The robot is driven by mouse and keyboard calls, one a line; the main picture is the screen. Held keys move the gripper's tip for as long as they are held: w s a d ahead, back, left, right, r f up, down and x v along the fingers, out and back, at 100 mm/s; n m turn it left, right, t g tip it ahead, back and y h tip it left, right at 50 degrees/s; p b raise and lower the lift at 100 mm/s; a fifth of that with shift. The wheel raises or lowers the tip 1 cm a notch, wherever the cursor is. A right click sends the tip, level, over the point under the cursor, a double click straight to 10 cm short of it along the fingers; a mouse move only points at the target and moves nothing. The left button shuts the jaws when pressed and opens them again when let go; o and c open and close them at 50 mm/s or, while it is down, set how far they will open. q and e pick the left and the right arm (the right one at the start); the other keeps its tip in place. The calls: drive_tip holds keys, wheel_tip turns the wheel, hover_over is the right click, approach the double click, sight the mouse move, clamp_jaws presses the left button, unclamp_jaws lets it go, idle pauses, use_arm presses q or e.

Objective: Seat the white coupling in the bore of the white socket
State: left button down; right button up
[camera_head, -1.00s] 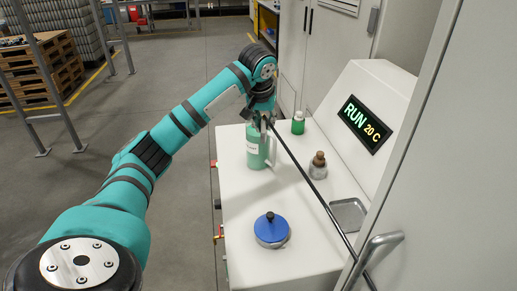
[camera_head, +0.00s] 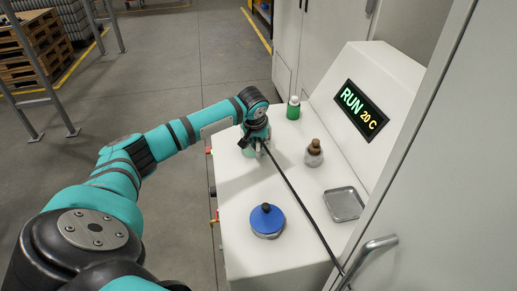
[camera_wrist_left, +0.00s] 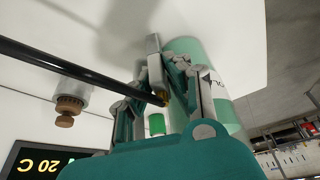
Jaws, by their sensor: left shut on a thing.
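My left gripper (camera_head: 260,151) is low over the far part of the white worktop, next to a light green canister (camera_head: 249,153). In the left wrist view its fingers (camera_wrist_left: 160,85) are shut around a small pale fitting (camera_wrist_left: 155,68), which appears to be the white coupling. A black hose (camera_wrist_left: 75,68) runs into the grip from the left. The fitting points toward the white surface; whether it touches anything there I cannot tell. I cannot make out the white socket or its bore; the gripper may hide them. My right gripper is not in view.
The green canister (camera_wrist_left: 190,58) stands close beside the fingers. A green bottle (camera_head: 293,109), a brown-capped jar (camera_head: 314,154), a metal tray (camera_head: 344,203) and a blue-lidded pot (camera_head: 267,220) stand on the worktop (camera_head: 240,252). The hose (camera_head: 295,190) crosses it diagonally.

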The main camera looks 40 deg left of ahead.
sight(259, 151)
use_arm(q)
drive_tip(key=shift+f+p, duration=0.4)
drive_tip(key=shift+f, duration=1.6)
drive_tip(key=shift+d, duration=0.1)
drive_tip(key=c, duration=1.6)
unclamp_jaws()
drive_tip(key=shift+f, duration=0.15)
